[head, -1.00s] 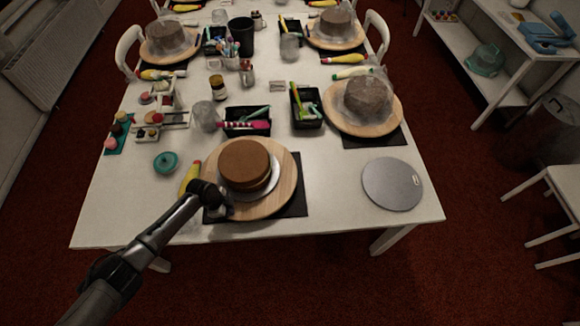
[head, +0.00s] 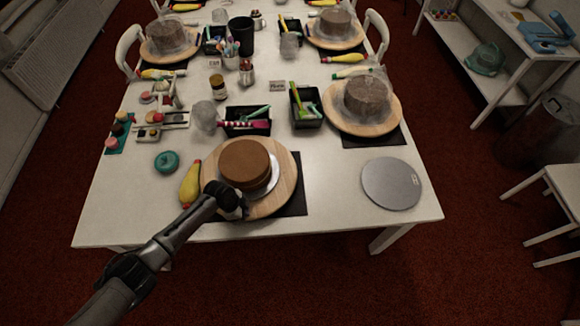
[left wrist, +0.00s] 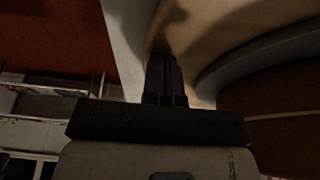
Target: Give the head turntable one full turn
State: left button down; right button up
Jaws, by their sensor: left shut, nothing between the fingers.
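The head turntable (head: 283,163) is a round wooden disc at the near edge of the table. A brown cake (head: 244,163) sits on it on a pale round board (head: 272,181). My left gripper (head: 238,211) is at the disc's near-left rim, shut and empty. In the left wrist view its closed fingers (left wrist: 165,78) lie over the wooden disc (left wrist: 205,40), close to the board's curved edge; whether they touch the wood I cannot tell. My right gripper is not in view.
A yellow piping bag (head: 190,183) lies just left of the turntable. A grey disc (head: 391,183) lies to the right. Black trays (head: 247,130) with tools stand behind. Another turntable (head: 388,122) with a covered cake is at the back right.

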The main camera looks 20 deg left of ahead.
aim_at(278, 205)
pick_arm(q)
jog(key=d, duration=0.1)
jog(key=w+d, duration=0.1)
jog(key=d, duration=0.1)
jog(key=w+d, duration=0.1)
jog(key=d, duration=0.1)
jog(key=shift+w+d+b, duration=0.1)
jog(key=shift+b, duration=0.25)
jog(key=shift+w+d+f, duration=0.1)
jog(key=shift+w+d, duration=0.05)
jog(key=w+d+b, duration=0.3)
jog(key=shift+d+f, duration=0.1)
jog(key=shift+d, duration=0.05)
jog(key=shift+w+d+r+b, duration=0.2)
jog(key=shift+w+d+b, duration=0.1)
jog(key=shift+w+d, duration=0.25)
notch_tip(278, 205, up, 3)
jog(key=p, duration=0.3)
jog(key=shift+f, duration=0.1)
